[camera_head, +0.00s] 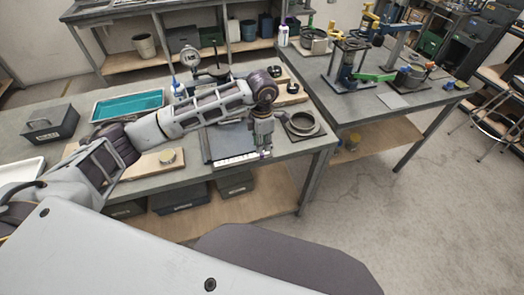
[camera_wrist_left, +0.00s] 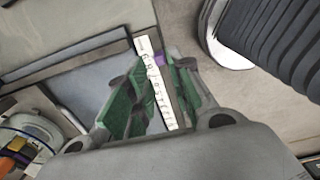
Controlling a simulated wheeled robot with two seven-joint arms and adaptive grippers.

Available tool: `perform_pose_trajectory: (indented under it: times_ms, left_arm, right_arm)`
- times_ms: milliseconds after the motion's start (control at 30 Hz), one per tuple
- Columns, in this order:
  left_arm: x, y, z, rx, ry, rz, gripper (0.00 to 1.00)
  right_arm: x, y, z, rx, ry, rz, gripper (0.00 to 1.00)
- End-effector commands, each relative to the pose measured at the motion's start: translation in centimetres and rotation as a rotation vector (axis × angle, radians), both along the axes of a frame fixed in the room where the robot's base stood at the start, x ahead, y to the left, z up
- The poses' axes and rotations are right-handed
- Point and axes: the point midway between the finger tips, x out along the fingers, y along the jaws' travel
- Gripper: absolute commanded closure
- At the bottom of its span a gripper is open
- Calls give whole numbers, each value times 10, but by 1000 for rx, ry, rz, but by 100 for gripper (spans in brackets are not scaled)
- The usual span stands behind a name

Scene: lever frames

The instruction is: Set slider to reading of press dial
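The slider's white numbered scale (camera_head: 236,159) lies along the front edge of a dark panel on the bench; it also shows in the left wrist view (camera_wrist_left: 154,85). A small purple piece, likely the slider knob (camera_wrist_left: 159,60), sits beside the scale. My left gripper (camera_head: 264,153) points down at the scale's right end. In the left wrist view its green-padded fingers (camera_wrist_left: 158,68) stand on either side of the purple piece; I cannot tell if they touch it. My right gripper is out of view.
A round metal fixture (camera_head: 303,124) stands just right of my left gripper. A teal tray (camera_head: 128,105) and a dark box (camera_head: 50,124) are on the left of the bench.

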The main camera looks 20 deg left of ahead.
Motion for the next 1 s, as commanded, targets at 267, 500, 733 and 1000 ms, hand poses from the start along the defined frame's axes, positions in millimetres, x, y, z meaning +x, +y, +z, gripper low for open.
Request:
perform_pose_trajectory:
  times_ms: [267,500,733,1000]
  left_arm:
    - [0,0,-35,0,1,0,78]
    - [0,0,-51,1,-1,0,78]
    - [0,0,-53,1,-1,0,78]
    - [0,0,-53,0,-1,0,96]
  right_arm:
    - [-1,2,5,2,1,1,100]
    - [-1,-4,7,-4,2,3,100]
    - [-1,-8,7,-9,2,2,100]
    - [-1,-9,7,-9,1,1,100]
